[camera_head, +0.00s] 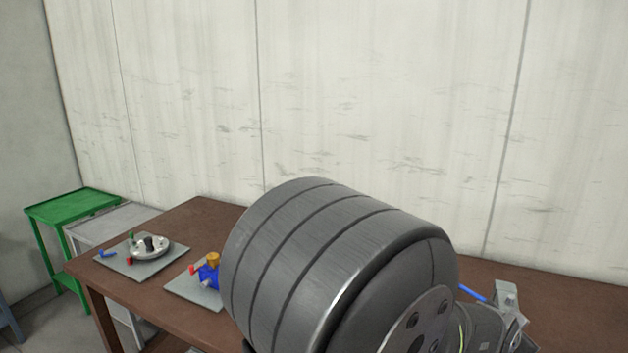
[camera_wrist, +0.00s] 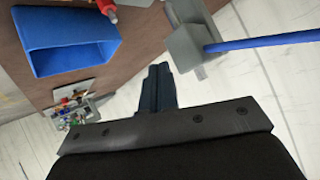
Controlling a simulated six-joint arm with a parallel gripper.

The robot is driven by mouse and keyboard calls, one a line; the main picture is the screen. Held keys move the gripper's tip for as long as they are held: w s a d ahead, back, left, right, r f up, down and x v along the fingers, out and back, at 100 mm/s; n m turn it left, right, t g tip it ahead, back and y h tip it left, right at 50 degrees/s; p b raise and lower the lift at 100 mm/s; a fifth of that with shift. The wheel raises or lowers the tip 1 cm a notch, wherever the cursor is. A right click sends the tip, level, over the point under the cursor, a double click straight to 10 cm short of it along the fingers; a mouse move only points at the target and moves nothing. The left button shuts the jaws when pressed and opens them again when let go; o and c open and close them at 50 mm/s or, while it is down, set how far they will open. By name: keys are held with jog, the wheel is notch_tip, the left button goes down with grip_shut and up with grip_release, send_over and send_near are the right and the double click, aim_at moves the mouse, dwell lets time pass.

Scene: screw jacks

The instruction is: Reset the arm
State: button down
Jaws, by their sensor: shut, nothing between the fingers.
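My gripper (camera_wrist: 159,70) shows in the wrist view as two dark fingers pressed together, pointing up the picture from a dark bracket. It is shut and empty, and it touches nothing that I can see. In the head view a large dark grey joint of my arm fills the lower middle, and my gripper cannot be made out there. The joint hides much of the table.
The brown table (camera_head: 185,222) holds a grey plate with a round metal part (camera_head: 150,251) and another plate with a blue part (camera_head: 208,275). The wrist view shows a blue open box (camera_wrist: 70,62) and a grey block (camera_wrist: 190,45) with a blue rod (camera_wrist: 265,41). A green stand (camera_head: 72,204) is far left.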

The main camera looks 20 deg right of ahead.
jog(key=shift+s+a+r+n+g+y, duration=0.15)
jog(key=shift+s+a+n+g+y, duration=0.3)
jog(key=shift+n+y, duration=0.6)
jog(key=shift+s+a+r+n+g+y, duration=0.15)
jog(key=shift+s+a+n+y, duration=0.5)
jog(key=shift+y, duration=0.65)
jog(key=shift+s+a+r+n+g+y, duration=0.15)
jog(key=shift+s+a+n+g+y, duration=0.35)
jog(key=shift+n+y, duration=0.6)
jog(key=shift+w+a, duration=0.1)
jog(key=shift+w, duration=0.05)
